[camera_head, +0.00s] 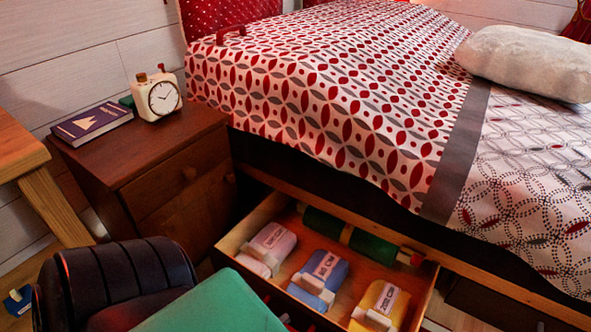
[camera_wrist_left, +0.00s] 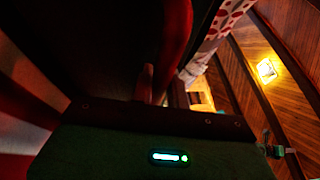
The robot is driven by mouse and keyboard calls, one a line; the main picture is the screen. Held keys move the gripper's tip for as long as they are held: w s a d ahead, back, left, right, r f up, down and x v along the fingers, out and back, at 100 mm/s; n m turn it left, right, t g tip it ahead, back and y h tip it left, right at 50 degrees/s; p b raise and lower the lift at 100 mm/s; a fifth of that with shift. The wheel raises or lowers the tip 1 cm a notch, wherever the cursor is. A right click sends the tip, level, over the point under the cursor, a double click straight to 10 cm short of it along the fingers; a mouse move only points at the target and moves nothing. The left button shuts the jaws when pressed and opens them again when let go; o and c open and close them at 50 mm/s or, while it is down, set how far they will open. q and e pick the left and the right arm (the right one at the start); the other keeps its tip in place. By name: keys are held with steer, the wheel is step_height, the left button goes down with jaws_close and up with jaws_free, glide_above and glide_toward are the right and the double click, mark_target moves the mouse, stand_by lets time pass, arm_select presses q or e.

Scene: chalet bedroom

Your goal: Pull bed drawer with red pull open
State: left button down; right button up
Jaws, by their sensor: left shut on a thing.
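The bed drawer (camera_head: 246,225) is pulled out from under the bed (camera_head: 340,110) in the head view. Inside it lie a pink package (camera_head: 272,243), a blue package (camera_head: 322,277), a yellow package (camera_head: 382,300) and a dark green roll (camera_head: 370,245) along the back. My left arm comes in at the bottom left and covers part of the drawer front. In the dark left wrist view, my left gripper (camera_wrist_left: 148,85) is shut on what looks like the red pull (camera_wrist_left: 177,40); the contact is hard to make out. My right gripper is out of view.
A wooden nightstand (camera_head: 165,165) stands left of the drawer, close to it. It holds a clock (camera_head: 160,96) and a book (camera_head: 92,124). A light wooden table (camera_head: 48,195) is at the far left. A white pillow (camera_head: 525,62) lies on the bed.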

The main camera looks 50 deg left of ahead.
arm_select(q)
steer(key=s+d+p, duration=0.1)
steer(key=s+d, duration=0.1)
steer(key=s, duration=0.8)
steer(key=shift+s+d, duration=0.2)
steer(key=shift+s, duration=0.1)
steer(key=c, duration=1.4)
jaws_free()
steer(key=shift+o, duration=0.2)
steer(key=p+v, duration=0.1)
steer(key=v, duration=1.2)
steer(key=shift+s, duration=0.4)
steer(key=shift+s, duration=0.1)
